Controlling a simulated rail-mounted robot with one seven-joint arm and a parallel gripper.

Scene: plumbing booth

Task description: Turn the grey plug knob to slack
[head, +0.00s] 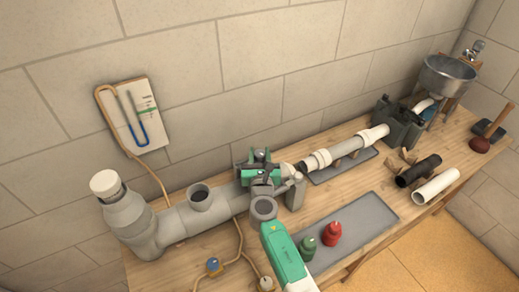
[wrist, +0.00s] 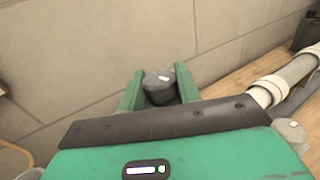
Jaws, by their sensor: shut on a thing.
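The grey plug knob (wrist: 160,85) is a dark grey round knob with a small pale mark on top, seen in the wrist view between my two green fingers. My gripper (wrist: 159,94) is shut on it, one finger on each side. In the head view my gripper (head: 260,160) is over the pipe run near the middle of the bench, at the right end of the large grey pipe (head: 228,201). There the gripper and my arm mostly hide the knob. The knob's lower part is hidden in the wrist view.
A U-tube gauge board (head: 141,112) hangs on the wall with a hose running down. A grey tray (head: 365,212) lies on the bench, with green (head: 308,247) and red (head: 332,232) bottles by its left end. A white pipe (head: 437,187) and metal funnel (head: 448,76) are farther right.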

